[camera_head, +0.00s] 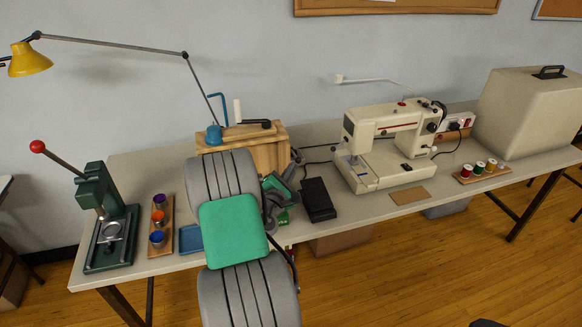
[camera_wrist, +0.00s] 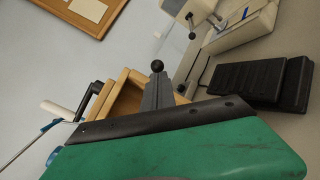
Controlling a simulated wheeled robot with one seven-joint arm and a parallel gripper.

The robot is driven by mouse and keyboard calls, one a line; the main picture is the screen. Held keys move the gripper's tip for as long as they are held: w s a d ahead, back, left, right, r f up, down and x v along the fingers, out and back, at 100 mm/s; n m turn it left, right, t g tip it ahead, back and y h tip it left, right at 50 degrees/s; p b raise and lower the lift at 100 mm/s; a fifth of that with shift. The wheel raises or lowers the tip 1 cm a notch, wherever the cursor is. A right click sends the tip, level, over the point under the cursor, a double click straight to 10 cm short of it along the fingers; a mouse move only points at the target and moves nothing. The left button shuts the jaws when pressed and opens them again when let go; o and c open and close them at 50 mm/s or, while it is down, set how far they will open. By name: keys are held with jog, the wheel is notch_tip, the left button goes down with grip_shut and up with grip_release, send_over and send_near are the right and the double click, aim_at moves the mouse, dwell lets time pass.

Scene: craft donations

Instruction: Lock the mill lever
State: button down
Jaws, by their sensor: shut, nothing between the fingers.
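A small black ball knob (camera_wrist: 157,66) shows in the wrist view at the tips of my gripper (camera_wrist: 158,84). I take it for the knob of the mill lever; its shaft is hidden behind my fingers, so the lever's position cannot be read. My gripper is shut and empty, and I cannot tell whether it touches the knob. A wooden box-like unit (camera_head: 270,151) with a blue arm, a white cone and a black crank handle (camera_head: 257,123) stands beyond my arm. It also shows in the wrist view (camera_wrist: 126,98). My arm hides its lower front.
A black pedal (camera_head: 318,199) and a sewing machine (camera_head: 393,140) stand right of my arm. A green press (camera_head: 105,225) with a red-knobbed lever, coloured cups (camera_head: 158,218) and a blue tray (camera_head: 190,238) are left. A lamp arm (camera_head: 110,46) reaches over the back left.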

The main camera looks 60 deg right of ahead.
jog(key=shift+r, duration=0.1)
dwell(0.3)
jog(key=shift+r+p, duration=0.25)
jog(key=shift+p, duration=0.05)
jog(key=shift+r+p, duration=0.35)
jog(key=shift+r, duration=0.05)
jog(key=shift+w+d+r+p, duration=0.3)
jog(key=shift+r+p, duration=0.45)
jog(key=shift+r, duration=0.1)
jog(key=shift+w+d+r+p, duration=0.25)
jog(key=shift+r+p, duration=0.5)
jog(key=shift+r, duration=0.1)
jog(key=shift+w+d+r+p, duration=0.3)
jog(key=shift+r+p, duration=0.45)
jog(key=shift+r, duration=0.1)
